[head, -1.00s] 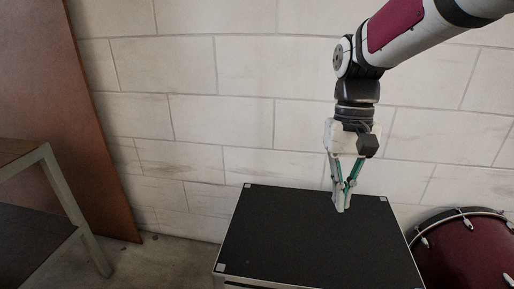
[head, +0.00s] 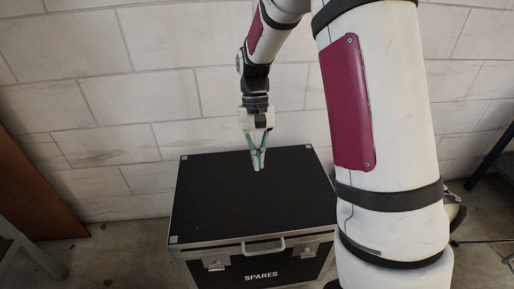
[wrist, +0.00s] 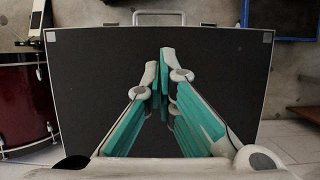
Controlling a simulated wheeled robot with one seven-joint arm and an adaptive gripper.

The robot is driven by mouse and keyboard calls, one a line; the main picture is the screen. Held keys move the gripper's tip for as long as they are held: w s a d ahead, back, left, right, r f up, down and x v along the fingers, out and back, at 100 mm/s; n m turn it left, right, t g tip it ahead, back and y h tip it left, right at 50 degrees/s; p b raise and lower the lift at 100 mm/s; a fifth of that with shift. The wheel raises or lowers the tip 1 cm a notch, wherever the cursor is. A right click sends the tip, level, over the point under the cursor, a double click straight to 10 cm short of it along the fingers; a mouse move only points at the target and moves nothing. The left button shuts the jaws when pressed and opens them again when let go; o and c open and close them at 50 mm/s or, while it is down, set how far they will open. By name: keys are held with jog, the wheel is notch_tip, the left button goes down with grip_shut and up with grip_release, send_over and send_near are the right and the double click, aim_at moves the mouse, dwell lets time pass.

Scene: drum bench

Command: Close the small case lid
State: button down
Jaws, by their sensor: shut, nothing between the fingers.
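The case (head: 262,255) is black with silver edges, a handle, latches and the word SPARES on its front. Its lid (head: 215,195) lies flat on top and looks closed, with only a thin line between lid and body at the front. The lid fills most of the wrist view (wrist: 90,90), with the handle at the top. My gripper (head: 257,168) points down over the back half of the lid. Its fingertips (wrist: 160,58) are together with nothing between them. I cannot tell whether they touch the lid.
A pale block wall (head: 100,120) stands behind the case. A brown panel (head: 30,190) leans at the left. A dark red drum (wrist: 22,105) shows beside the case in the wrist view. My arm hides much of the right side.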

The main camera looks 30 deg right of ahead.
jog(key=b+x, duration=0.2)
jog(key=x, duration=0.5)
jog(key=shift+s+f, duration=0.15)
jog(key=shift+f, duration=0.25)
